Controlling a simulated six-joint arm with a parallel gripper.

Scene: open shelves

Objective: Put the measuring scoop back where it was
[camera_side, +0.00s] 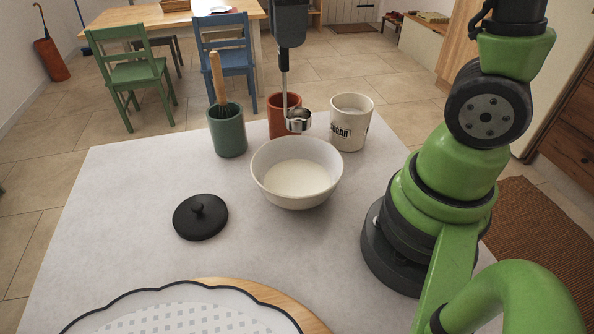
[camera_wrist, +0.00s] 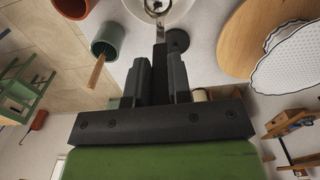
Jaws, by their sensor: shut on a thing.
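The metal measuring scoop (camera_side: 298,121) hangs with its cup low and its handle up, held by my gripper (camera_side: 284,66), which is shut on the handle. In the side view the cup overlaps the terracotta pot (camera_side: 277,128) and sits above the far rim of the white bowl (camera_side: 297,190); I cannot tell its exact depth. The bowl holds white powder. The cream sugar canister (camera_side: 350,135) stands open to the right, with pale contents. In the wrist view the scoop (camera_wrist: 157,8) shows at the top edge beyond my gripper (camera_wrist: 162,52), in front of the bowl.
A green pot (camera_side: 228,135) with a wooden-handled whisk stands left of the terracotta pot. A black lid (camera_side: 200,217) lies left of the bowl. A round wooden board (camera_side: 285,305) with a scalloped white tray (camera_side: 185,312) is at the front. The table's left side is clear.

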